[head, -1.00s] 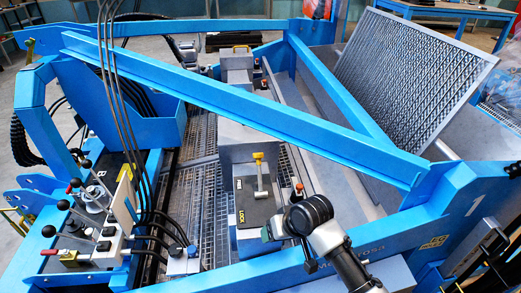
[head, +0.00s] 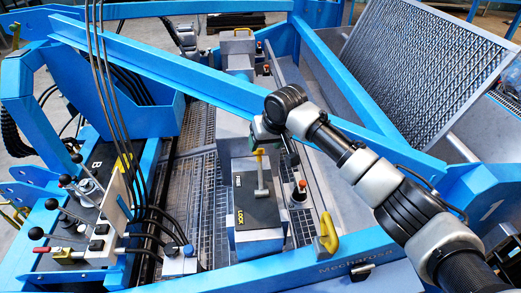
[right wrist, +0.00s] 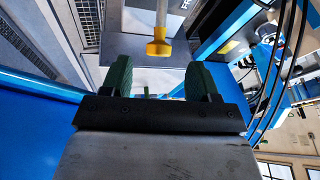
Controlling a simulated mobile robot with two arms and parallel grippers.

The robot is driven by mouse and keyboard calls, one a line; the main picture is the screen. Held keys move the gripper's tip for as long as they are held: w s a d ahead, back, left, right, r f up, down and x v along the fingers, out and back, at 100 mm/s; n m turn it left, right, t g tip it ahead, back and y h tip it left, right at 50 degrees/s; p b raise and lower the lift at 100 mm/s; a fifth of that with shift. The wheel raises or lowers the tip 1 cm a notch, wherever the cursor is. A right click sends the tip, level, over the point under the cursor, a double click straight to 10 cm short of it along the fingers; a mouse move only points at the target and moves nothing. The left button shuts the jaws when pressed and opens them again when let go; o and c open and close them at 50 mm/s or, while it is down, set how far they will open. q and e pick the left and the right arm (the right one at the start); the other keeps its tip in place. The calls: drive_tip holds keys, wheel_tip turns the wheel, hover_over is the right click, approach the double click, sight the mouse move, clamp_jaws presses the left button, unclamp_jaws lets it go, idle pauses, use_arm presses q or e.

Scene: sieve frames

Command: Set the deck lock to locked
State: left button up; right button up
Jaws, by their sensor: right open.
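The deck lock is a dark plate (head: 256,205) on a grey box, with a yellow LOCK label at its near end and a second label further back. Its lever (head: 262,182) has a pale stem and a yellow handle (head: 259,154), which lies toward the far end, away from LOCK. My right gripper (head: 262,138) is just beyond the handle in the head view. In the right wrist view its green fingers (right wrist: 160,82) are open and empty, with the yellow handle (right wrist: 158,47) ahead of the gap, apart from them. My left gripper is not in view.
A blue beam (head: 200,82) crosses behind my right arm. Control levers (head: 72,205) and black hoses are at left.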

sight(261, 151)
drive_tip(key=shift+x, duration=2.7)
drive_tip(key=shift+w, duration=0.1)
clamp_jaws()
